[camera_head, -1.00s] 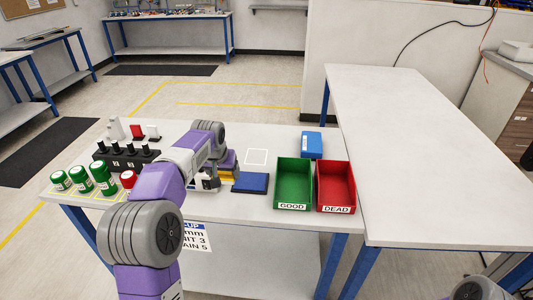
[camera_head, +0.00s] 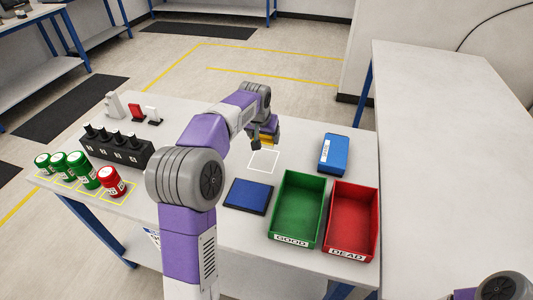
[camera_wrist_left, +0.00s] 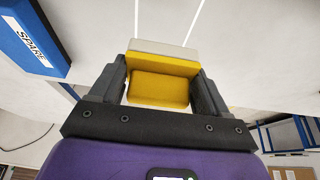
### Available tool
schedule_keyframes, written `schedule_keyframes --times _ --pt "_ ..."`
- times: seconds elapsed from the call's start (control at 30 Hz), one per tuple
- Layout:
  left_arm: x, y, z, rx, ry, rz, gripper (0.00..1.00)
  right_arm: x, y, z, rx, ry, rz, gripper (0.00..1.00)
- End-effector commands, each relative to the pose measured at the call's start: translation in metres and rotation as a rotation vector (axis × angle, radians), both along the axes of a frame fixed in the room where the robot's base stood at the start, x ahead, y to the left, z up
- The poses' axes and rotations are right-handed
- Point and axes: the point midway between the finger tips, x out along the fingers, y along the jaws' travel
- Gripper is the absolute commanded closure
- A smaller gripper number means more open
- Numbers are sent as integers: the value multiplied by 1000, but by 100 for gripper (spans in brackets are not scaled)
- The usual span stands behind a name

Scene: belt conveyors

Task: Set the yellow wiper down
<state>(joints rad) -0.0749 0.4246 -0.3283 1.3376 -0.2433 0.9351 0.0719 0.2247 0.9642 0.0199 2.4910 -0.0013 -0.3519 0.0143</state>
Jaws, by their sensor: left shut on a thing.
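The yellow wiper (camera_wrist_left: 160,88) is held between the two fingers of my left gripper (camera_wrist_left: 163,82) in the left wrist view; a pale grey strip lies along its far side. In the head view the left gripper (camera_head: 262,142) and the yellow wiper (camera_head: 268,134) are at the far edge of a white outlined square (camera_head: 263,163) on the table. The arm hides part of the wiper. I cannot tell whether it touches the table. My right gripper is not in view; only a piece of that arm shows at the bottom right.
A dark blue pad (camera_head: 248,196) lies near the square. A green GOOD bin (camera_head: 322,204) and red DEAD bin (camera_head: 375,215) stand right, with a blue SPARE box (camera_head: 333,154) behind. A black rack (camera_head: 117,150) and several green and red-lidded jars (camera_head: 88,170) stand left.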

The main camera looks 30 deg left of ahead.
Motion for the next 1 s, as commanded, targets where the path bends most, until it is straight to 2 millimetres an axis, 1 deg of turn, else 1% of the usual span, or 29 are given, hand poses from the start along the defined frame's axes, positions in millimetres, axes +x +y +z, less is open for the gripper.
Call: schedule_keyframes --times 0.03,0.1,0.27,0.4,0.5,0.77,0.87,0.9,0.97,1.0 --pt "-1 0 -14 -1 4 0 48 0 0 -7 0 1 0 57" --pt "0 0 -23 0 2 0 48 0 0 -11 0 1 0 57" --pt "0 0 -38 0 2 0 48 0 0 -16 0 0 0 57" --pt "-1 0 -63 -1 4 0 48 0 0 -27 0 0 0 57" --pt "0 0 -75 -1 2 1 48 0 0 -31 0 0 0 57" --pt "0 0 -75 0 1 0 48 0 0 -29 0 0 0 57" --pt "0 0 -77 0 1 0 48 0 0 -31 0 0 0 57" --pt "0 0 -77 0 1 0 21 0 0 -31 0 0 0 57" --pt "0 0 -77 0 1 0 12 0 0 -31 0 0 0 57" --pt "0 0 -77 0 1 0 6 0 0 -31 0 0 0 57"
